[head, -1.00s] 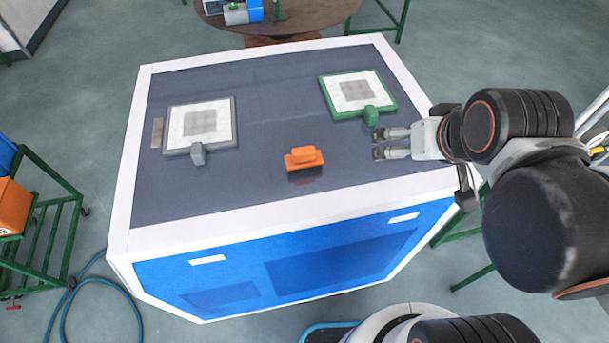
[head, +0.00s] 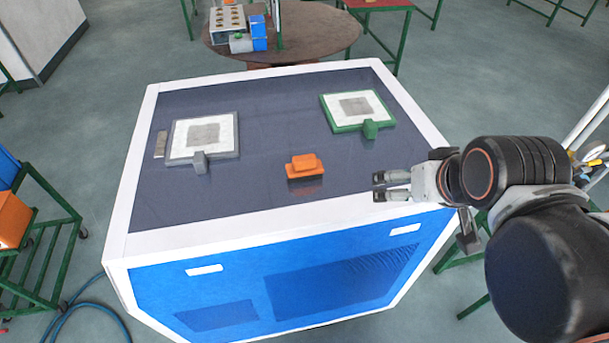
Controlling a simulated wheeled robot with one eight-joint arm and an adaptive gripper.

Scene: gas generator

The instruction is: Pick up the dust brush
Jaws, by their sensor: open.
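The dust brush (head: 304,166) appears to be the small orange block with a raised orange grip on top. It lies on the dark top of the blue and white cabinet, near the front middle. My gripper (head: 378,187) is to the right of the brush and apart from it, near the cabinet top's front right edge. Its two fingers point left toward the brush's side and are open, with nothing between them. The brush's underside is hidden.
A grey-framed plate (head: 203,135) lies at left on the cabinet top (head: 265,110), and a green-framed plate (head: 357,108) at right. A small flat strip (head: 160,144) lies at far left. A round table (head: 290,45) stands behind. A green cart (head: 45,240) stands at left.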

